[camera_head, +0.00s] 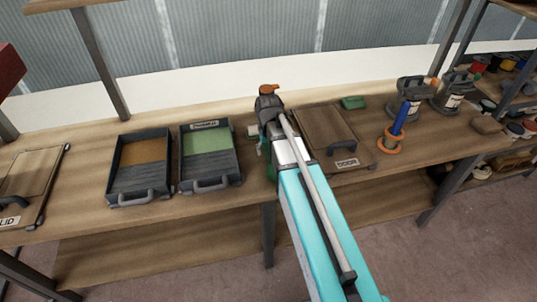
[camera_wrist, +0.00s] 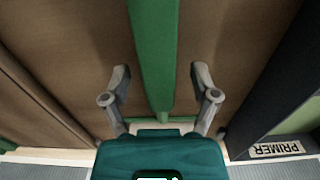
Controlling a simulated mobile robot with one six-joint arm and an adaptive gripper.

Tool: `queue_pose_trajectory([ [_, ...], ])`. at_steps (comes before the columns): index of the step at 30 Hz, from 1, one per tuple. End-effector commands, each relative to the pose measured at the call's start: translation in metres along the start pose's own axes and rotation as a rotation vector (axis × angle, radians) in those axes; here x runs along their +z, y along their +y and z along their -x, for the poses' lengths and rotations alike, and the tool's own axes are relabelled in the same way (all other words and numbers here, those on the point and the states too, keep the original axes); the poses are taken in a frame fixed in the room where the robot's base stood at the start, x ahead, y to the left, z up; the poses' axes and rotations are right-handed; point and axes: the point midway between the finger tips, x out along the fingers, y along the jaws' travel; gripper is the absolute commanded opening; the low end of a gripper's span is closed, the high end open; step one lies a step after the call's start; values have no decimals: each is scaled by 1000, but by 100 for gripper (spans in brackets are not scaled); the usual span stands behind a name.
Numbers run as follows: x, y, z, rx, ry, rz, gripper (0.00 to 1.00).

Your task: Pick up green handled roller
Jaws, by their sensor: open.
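A long green bar, apparently the roller's green handle (camera_wrist: 153,50), runs between my open fingers in the wrist view. My gripper (camera_wrist: 159,72) has one finger on each side of it, with a visible gap to each. The bar's height relative to the fingertips is hard to tell. In the head view my gripper (camera_head: 267,108) is over the bench between the green paint tray and the door panel. My arm hides most of the roller there; only a small green patch (camera_head: 271,172) shows beside my arm.
The primer tray (camera_head: 240,178) stands left of my gripper, with another tray (camera_head: 112,180) beyond it. The door panel (camera_head: 307,122) lies to the right. A blue-handled tool (camera_head: 400,118) stands in an orange-rimmed holder (camera_head: 387,148). A green block (camera_head: 353,102) and dark cans (camera_head: 411,90) are behind.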

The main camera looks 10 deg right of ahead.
Motion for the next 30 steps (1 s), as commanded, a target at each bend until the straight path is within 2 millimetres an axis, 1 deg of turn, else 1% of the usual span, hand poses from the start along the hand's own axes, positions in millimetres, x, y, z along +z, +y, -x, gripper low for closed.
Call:
queue_pose_trajectory([
  [3,0,0,-4,0,0,0,77],
  [20,0,0,-3,0,0,0,77],
  [21,0,0,-3,0,0,0,73],
  [23,0,0,-3,0,0,0,62],
  [24,0,0,-3,0,0,0,55],
  [29,0,0,-3,0,0,0,25],
  [30,0,0,-3,0,0,0,18],
])
